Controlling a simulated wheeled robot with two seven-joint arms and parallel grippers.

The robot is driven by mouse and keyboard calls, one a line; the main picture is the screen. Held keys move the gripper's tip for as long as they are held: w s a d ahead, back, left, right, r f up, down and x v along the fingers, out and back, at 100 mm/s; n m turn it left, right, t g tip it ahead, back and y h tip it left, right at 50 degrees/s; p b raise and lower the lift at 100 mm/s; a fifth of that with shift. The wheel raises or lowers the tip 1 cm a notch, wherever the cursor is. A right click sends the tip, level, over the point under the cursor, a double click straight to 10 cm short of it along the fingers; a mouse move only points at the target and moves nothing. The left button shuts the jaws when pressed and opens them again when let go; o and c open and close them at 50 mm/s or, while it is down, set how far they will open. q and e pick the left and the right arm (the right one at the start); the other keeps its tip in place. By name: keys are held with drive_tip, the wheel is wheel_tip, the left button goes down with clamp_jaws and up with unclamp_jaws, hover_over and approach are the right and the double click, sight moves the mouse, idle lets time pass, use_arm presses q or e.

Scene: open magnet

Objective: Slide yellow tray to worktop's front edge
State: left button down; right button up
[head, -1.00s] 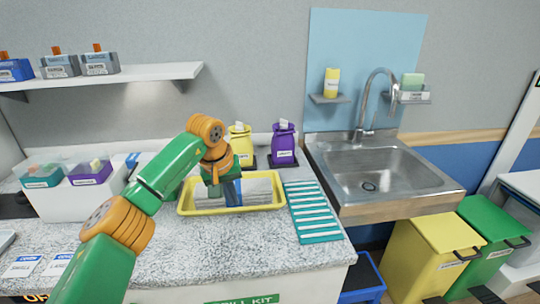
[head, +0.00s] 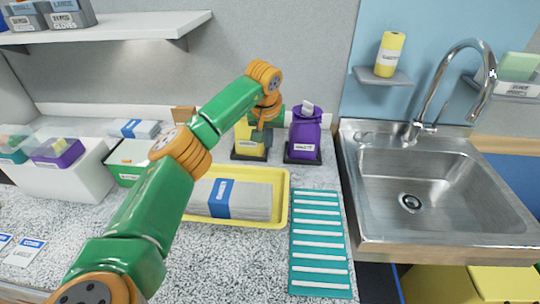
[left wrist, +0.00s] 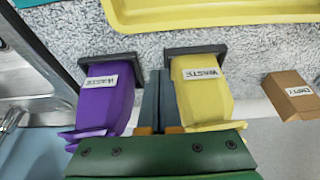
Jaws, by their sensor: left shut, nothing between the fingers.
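The yellow tray (head: 250,223) lies on the speckled worktop (head: 235,265), set back from its front. It holds a grey stack (head: 245,197) with a blue band. Part of its rim shows at the top of the left wrist view (left wrist: 215,12). My left arm crosses in front of the tray's left part and hides it. My left gripper (head: 264,140) is behind the tray, apart from it, by the yellow and purple waste bags. In the left wrist view its fingers (left wrist: 160,85) are shut and empty between those two bags. My right gripper is out of view.
A yellow waste bag (head: 248,140) and a purple waste bag (head: 305,135) stand on dark bases behind the tray. A teal striped mat (head: 319,240) lies right of it, then the sink (head: 420,190). A brown box (left wrist: 290,97) stands beyond the yellow bag.

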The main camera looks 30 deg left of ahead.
sight(279, 177)
use_arm(q)
drive_tip(key=x, duration=0.5)
drive_tip(key=shift+w+f+p, duration=0.25)
drive_tip(key=shift+w+p, duration=0.1)
drive_tip(key=shift+w, duration=0.05)
drive_tip(key=shift+d+f, duration=0.1)
drive_tip(key=shift+f, duration=0.05)
drive_tip(key=s+p, duration=0.1)
drive_tip(key=s+d+p, duration=0.1)
drive_tip(key=shift+s, duration=0.35)
drive_tip(key=shift+s+d, duration=0.2)
drive_tip(key=shift+s, duration=0.1)
drive_tip(key=shift+s+d, duration=0.1)
drive_tip(key=shift+d, duration=0.05)
